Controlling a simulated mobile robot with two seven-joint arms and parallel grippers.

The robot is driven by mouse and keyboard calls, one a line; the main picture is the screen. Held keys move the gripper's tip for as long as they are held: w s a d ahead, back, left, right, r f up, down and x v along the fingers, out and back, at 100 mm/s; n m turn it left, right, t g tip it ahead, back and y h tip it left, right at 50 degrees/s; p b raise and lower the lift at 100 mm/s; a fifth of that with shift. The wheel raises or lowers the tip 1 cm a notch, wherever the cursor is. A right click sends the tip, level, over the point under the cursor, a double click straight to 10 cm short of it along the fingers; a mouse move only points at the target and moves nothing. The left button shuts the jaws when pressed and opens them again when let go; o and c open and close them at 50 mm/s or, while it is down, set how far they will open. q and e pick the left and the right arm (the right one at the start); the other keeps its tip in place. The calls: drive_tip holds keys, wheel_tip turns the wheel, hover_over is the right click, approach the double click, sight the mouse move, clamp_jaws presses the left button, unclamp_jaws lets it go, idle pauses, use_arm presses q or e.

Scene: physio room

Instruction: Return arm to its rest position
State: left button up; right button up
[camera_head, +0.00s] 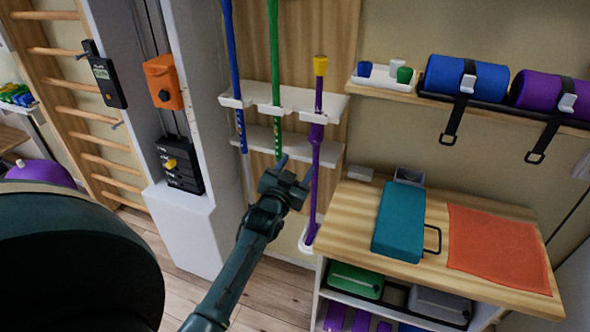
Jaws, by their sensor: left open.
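My left arm rises from the bottom middle of the head view. Its gripper (296,170) is open, with its two short fingers apart and nothing seen between them. It appears in front of the pole rack, between the green pole (274,70) and the purple pole (316,150) in the picture. I cannot tell exactly how far it is from the poles. My right gripper is not in view.
A wooden table (350,215) at right bears a teal block (400,222) and an orange cloth (497,247). A white rack (330,103) holds the poles. A white column machine (190,215) stands left. Some floor (275,290) is clear.

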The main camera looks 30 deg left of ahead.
use_arm(q)
drive_tip(key=shift+s, duration=0.4)
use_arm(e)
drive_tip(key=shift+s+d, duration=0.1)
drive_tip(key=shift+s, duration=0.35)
use_arm(q)
drive_tip(key=shift+w, duration=0.1)
drive_tip(key=s+d+f+g+h, duration=0.2)
drive_tip(key=s+d+f, duration=0.4)
drive_tip(key=s, duration=0.3)
drive_tip(key=s+d+f+m+g+h, duration=0.1)
drive_tip(key=s+d+f+g+h, duration=0.1)
drive_tip(key=s+d+f, duration=0.4)
drive_tip(key=s+d+f+m+g+h, duration=0.1)
drive_tip(key=s+d+f, duration=0.5)
drive_tip(key=s, duration=0.6)
drive_tip(key=d+g+h, duration=0.1)
drive_tip(key=g, duration=0.1)
drive_tip(key=shift+s+d+g+h, duration=0.15)
drive_tip(key=shift+d+g+h, duration=0.15)
drive_tip(key=shift+g, duration=0.1)
